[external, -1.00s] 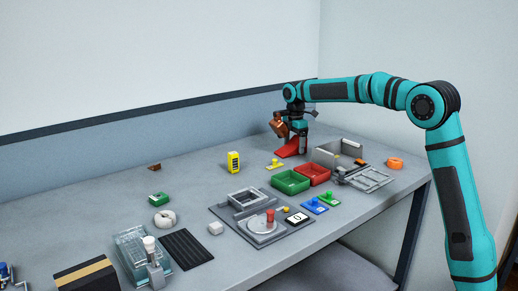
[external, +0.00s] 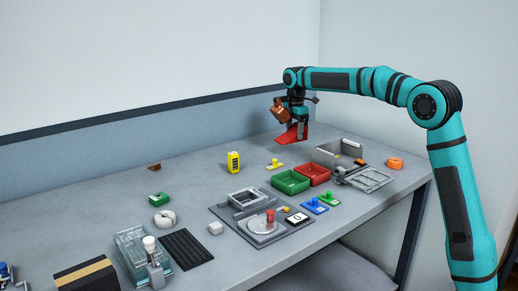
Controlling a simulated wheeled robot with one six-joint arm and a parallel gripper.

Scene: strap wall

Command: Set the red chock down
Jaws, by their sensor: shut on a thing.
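The red chock (external: 287,137) is a wedge-shaped red block at the far right part of the bench, with its thin end to the left. My gripper (external: 299,126) points down and is shut on the chock. The chock appears held a little above the bench top, behind the trays; the exact gap beneath it is hard to tell. The fingertips are small and partly hidden in this view.
A green tray (external: 290,181) and a red tray (external: 315,174) stand in front of the chock. A yellow piece (external: 274,165) lies nearby, with a yellow block (external: 233,162) farther left. A grey open box (external: 343,153) is to the right. The back-left bench is mostly clear.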

